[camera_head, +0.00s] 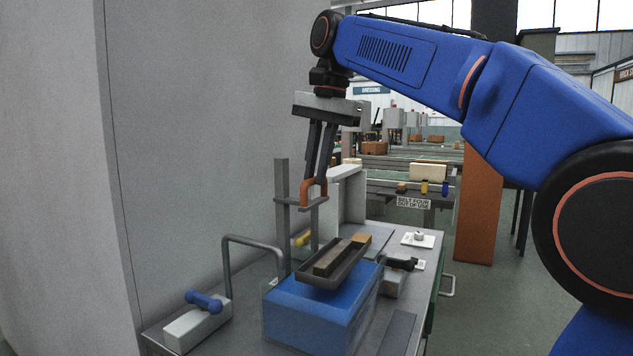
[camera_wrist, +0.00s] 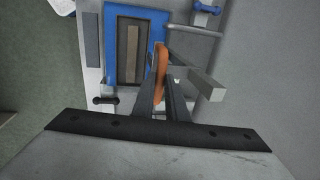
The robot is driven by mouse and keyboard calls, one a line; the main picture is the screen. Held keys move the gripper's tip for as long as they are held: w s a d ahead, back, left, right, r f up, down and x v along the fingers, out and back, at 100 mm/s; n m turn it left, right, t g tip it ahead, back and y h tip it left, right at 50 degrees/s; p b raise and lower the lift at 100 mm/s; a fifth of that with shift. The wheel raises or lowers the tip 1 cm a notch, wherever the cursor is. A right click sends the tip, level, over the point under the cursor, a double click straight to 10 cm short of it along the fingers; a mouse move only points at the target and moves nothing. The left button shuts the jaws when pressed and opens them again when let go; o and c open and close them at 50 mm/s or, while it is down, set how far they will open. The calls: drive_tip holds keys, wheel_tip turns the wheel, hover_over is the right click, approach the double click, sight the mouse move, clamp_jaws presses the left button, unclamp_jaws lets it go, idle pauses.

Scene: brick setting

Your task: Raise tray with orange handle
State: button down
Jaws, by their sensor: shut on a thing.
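The tray (camera_head: 343,273) is dark and shallow, and it hangs just above the blue surface of a box-like tank (camera_head: 318,318). A brown bar (camera_head: 331,259) and a tan block (camera_head: 361,238) lie in it. Its orange handle (camera_head: 306,194) stands at the top of an upright grey stem. My gripper (camera_head: 315,182) points down from above and is shut on this handle. In the wrist view the handle (camera_wrist: 159,72) sits between the fingers (camera_wrist: 166,98), and the tray (camera_wrist: 120,69) shows beyond, inside the blue outline of the tank (camera_wrist: 110,15).
A grey post (camera_head: 282,225) stands beside the stem. A bent rail (camera_head: 254,242) and a white block (camera_head: 197,326) with a blue knob (camera_head: 203,301) are at the left. A black-handled fitting (camera_head: 400,263) is right of the tank. A wall (camera_head: 190,130) closes the left side.

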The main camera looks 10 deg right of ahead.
drive_tip(key=shift+r, duration=0.3)
drive_tip(key=c, duration=1.8)
unclamp_jaws()
drive_tip(key=shift+o, duration=0.2)
wheel_tip(320, 180, up, 7)
drive_tip(key=d, duration=0.1)
drive_tip(key=shift+s+d, duration=0.15)
drive_tip(key=shift+s, duration=0.25)
drive_tip(key=shift+r, duration=0.1)
